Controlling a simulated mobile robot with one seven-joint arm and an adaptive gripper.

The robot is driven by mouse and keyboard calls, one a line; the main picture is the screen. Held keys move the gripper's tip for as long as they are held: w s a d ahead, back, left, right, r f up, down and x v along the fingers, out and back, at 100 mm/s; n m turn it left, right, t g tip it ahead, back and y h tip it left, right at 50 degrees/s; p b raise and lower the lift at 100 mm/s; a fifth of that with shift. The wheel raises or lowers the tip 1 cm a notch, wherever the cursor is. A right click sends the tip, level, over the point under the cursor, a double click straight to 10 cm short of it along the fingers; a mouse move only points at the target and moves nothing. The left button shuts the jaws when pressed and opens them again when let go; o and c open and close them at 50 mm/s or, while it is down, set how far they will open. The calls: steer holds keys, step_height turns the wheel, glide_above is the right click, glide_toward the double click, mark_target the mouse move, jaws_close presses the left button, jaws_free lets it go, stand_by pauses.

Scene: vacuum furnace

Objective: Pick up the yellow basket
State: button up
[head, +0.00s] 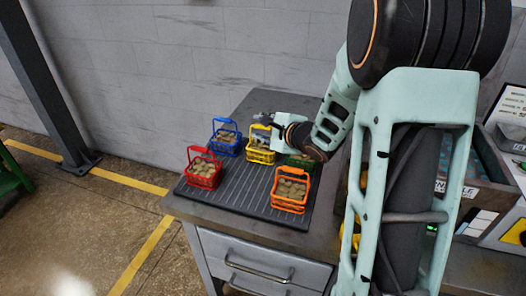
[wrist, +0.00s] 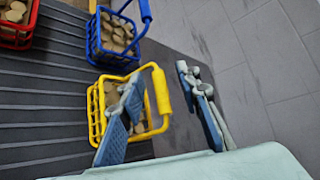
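The yellow basket (head: 260,156) holds brownish round pieces and stands on the ribbed dark mat (head: 238,196), between the blue and green baskets. In the wrist view the yellow basket (wrist: 97,112) is below my gripper, with its thick yellow handle (wrist: 161,90) raised. My gripper (wrist: 162,85) is open. One finger overlaps the basket's inside in the picture and the other is beyond the handle, so the handle shows between them. I cannot tell whether either finger touches it. In the head view my gripper (head: 265,127) is over the basket and hides part of its handle.
A blue basket (head: 226,146), a red basket (head: 203,176) and an orange basket (head: 290,203) stand nearby on the mat. A green basket (head: 301,161) is partly hidden by my arm. The grey wall (head: 200,60) is behind the table. A grey bin (head: 490,195) stands at right.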

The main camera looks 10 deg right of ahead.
jaws_close()
stand_by(0.5)
steer(key=shift+r, duration=0.1)
